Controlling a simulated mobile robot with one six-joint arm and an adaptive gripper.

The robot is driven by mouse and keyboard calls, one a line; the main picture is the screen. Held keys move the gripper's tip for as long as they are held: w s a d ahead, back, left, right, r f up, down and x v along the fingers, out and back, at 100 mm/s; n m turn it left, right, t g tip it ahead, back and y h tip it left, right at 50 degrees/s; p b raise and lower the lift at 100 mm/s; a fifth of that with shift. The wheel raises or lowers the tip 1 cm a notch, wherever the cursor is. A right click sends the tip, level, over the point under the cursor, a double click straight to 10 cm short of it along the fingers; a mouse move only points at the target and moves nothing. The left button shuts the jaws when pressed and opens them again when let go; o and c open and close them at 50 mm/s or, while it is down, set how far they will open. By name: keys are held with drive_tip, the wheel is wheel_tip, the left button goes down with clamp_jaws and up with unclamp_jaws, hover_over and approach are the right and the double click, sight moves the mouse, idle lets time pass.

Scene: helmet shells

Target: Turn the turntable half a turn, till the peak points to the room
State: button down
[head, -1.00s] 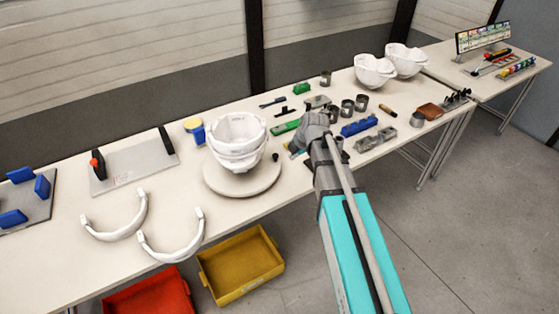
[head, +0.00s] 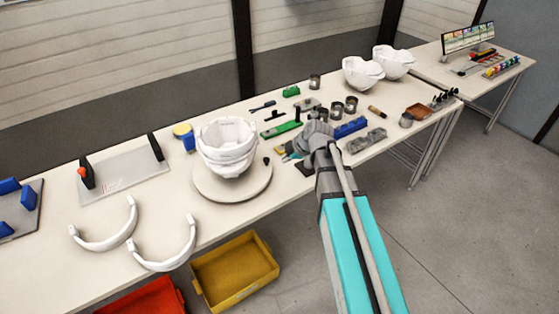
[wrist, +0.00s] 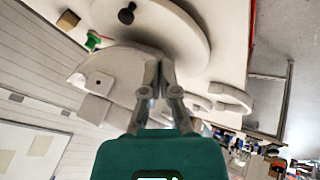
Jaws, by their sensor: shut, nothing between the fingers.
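The round turntable (head: 232,194) lies near the table's front edge in the head view. A white helmet shell (head: 227,150) stands upright on it; I cannot tell which way its peak points. A small black knob (head: 266,161) stands up at the disc's right rim. My arm's end is to the right of the turntable, its fingers hidden behind the wrist. In the wrist view, my gripper (wrist: 161,72) is shut and empty. Its fingers overlap the shell (wrist: 105,72) in the picture, but contact cannot be told. The turntable disc (wrist: 190,45) and knob (wrist: 127,12) show beyond.
A blue block (head: 350,127), metal rings (head: 337,109) and small tools crowd the table around my wrist. Two white headbands (head: 165,262) lie front left. A yellow bin (head: 235,272) and a red bin (head: 145,298) stand below the edge. More white shells (head: 362,73) stand back right.

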drive_tip(key=shift+b+x, duration=4.15)
drive_tip(key=shift+x, duration=1.05)
drive_tip(key=shift+w+a, duration=0.15)
drive_tip(key=shift+w, duration=0.75)
drive_tip(key=shift+w+a, duration=0.15)
drive_tip(key=shift+w, duration=0.75)
drive_tip(key=shift+a, duration=0.15)
